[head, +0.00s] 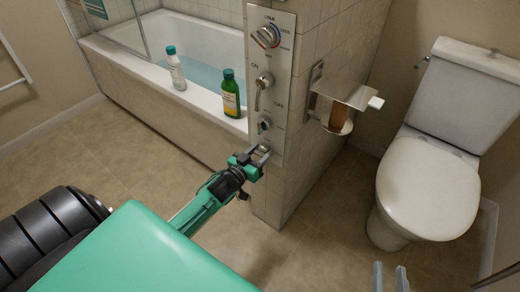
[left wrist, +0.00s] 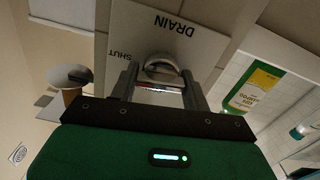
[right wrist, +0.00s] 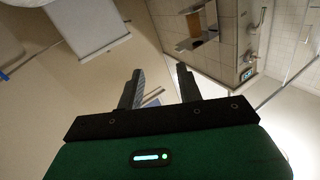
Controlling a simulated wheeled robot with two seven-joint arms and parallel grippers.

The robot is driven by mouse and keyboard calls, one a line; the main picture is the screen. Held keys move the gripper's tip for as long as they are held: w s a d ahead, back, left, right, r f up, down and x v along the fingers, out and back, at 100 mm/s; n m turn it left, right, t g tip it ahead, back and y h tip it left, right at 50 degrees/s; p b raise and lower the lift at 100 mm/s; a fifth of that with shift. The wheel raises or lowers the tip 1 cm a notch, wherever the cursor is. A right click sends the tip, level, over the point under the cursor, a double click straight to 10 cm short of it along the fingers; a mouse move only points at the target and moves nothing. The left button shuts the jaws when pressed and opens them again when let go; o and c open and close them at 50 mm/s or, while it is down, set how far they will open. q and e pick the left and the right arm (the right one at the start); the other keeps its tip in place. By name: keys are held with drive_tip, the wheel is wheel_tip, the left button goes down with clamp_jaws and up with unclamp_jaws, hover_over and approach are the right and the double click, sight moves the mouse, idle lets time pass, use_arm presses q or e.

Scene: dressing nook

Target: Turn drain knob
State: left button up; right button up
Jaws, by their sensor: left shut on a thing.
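The control panel (head: 270,60) is a tall grey plate on the tiled wall end. In the left wrist view the drain knob (left wrist: 160,66) is a rounded metal piece under my fingers, beside the upside-down words DRAIN and SHUT. My left gripper (head: 261,152) is at the panel's lower end, shut on the drain knob; its fingers (left wrist: 160,88) stand on either side of it. In the head view the gripper hides most of the knob. My right gripper (head: 390,277) is open and empty, low at the right, away from the panel.
The panel also has a dial (head: 266,36), a lever (head: 263,90) and a small round knob (head: 264,123). A bathtub (head: 205,97) with water carries a white bottle (head: 177,72) and a green bottle (head: 230,97) on its rim. A paper holder (head: 340,95) and toilet (head: 425,190) stand right.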

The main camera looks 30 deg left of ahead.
use_arm(q)
drive_tip(key=shift+m+p, duration=0.55)
drive_tip(key=shift+m, duration=0.35)
use_arm(e)
drive_tip(key=s+a+f+g, duration=0.1)
drive_tip(key=s+f+g, duration=0.2)
drive_tip(key=f, duration=0.3)
drive_tip(key=shift+s+a+g, duration=0.15)
drive_tip(key=shift+s+g, duration=0.05)
drive_tip(key=shift+g, duration=0.1)
use_arm(q)
drive_tip(key=o, duration=1)
drive_tip(key=shift+c, duration=0.2)
drive_tip(key=shift+s, duration=0.5)
drive_tip(key=s+a+p, duration=0.1)
drive_tip(key=s+p, duration=0.1)
drive_tip(key=s, duration=1)
drive_tip(key=shift+s, duration=0.4)
use_arm(e)
drive_tip(key=d+g+h, duration=0.2)
drive_tip(key=d+g, duration=0.1)
drive_tip(key=shift+s+d+f, duration=0.1)
drive_tip(key=shift+d+f, duration=0.15)
drive_tip(key=shift+f, duration=0.1)
